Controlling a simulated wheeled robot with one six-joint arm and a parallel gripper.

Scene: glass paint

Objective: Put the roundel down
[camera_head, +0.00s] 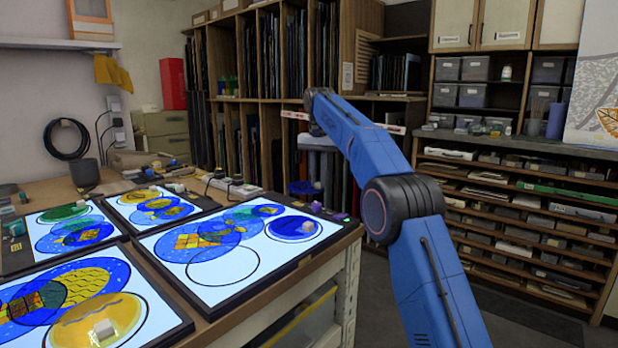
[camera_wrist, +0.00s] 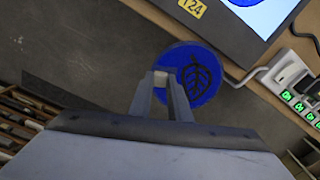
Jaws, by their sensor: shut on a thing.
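A blue roundel (camera_wrist: 205,78) with a dark leaf-like pattern hangs in my gripper (camera_wrist: 163,92). The fingers are shut on the small pale knob (camera_wrist: 160,77) on its upper face. The head view also shows the blue roundel (camera_head: 299,188), beyond the far right corner of the nearest right light panel (camera_head: 283,276). That panel is lit white and bears several overlapping blue and yellow roundels (camera_head: 205,236) at the back. A bare black circle outline (camera_head: 222,267) is drawn at its front. The wrist view shows the panel's dark frame (camera_wrist: 228,37) apart from the held roundel.
Three other lit panels with painted roundels lie to the left, among them a large yellow one (camera_head: 75,325) with a white knob. A power strip (camera_wrist: 285,72) with green-lit switches lies near the panel. Shelving (camera_head: 270,50) stands behind; dark floor shows right.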

